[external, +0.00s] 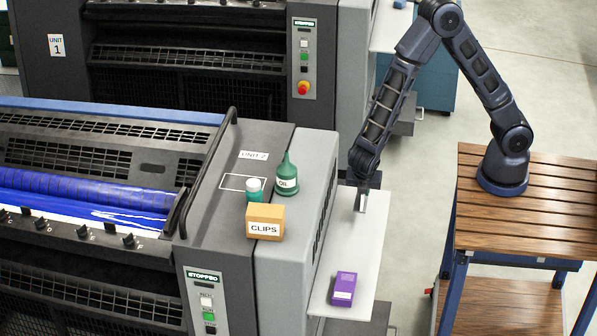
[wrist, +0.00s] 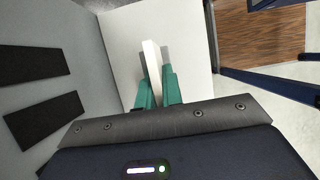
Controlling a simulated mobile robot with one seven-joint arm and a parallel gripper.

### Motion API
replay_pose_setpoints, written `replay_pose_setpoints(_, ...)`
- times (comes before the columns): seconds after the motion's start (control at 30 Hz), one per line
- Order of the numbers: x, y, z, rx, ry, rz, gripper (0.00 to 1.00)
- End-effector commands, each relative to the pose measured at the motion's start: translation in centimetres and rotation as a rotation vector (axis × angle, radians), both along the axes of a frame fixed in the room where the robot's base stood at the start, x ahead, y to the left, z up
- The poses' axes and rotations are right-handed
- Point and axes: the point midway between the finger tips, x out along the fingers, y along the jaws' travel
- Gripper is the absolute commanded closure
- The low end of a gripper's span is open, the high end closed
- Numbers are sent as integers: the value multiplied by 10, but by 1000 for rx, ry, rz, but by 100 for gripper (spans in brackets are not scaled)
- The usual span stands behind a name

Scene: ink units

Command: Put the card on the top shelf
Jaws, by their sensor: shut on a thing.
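My gripper (external: 360,190) hangs above the white side shelf (external: 352,245) of the printing unit. In the wrist view its green fingers (wrist: 158,88) are shut on a thin white card (wrist: 152,66), held upright on edge between them. The card also shows small and pale under my gripper in the external view (external: 363,203). The white shelf lies behind it in the wrist view (wrist: 118,38). I cannot tell for sure which surface is the top shelf; the wooden slatted cart (external: 545,190) at the right has an upper and a lower level.
A purple box (external: 344,288) lies on the near end of the white shelf. A CLIPS box (external: 265,221), a green OIL bottle (external: 287,180) and a white-capped green bottle (external: 254,190) stand on the unit's top. The unit's grey side wall (external: 318,195) borders the shelf.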

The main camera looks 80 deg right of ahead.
Motion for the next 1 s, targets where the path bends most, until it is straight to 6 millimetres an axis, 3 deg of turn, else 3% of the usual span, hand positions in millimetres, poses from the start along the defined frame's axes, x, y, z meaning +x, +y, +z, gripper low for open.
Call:
replay_pose_setpoints(0.27, 0, 0, -17, -1, 1, 1, 100)
replay_pose_setpoints(0.5, 0, 0, -44, -1, 1, 1, 100)
replay_pose_setpoints(0.9, 0, 0, -48, 0, 0, -1, 100)
replay_pose_setpoints(0.93, 0, 0, -48, 0, 0, -1, 88)
replay_pose_setpoints(1.0, 0, 0, -48, 0, 0, -1, 74)
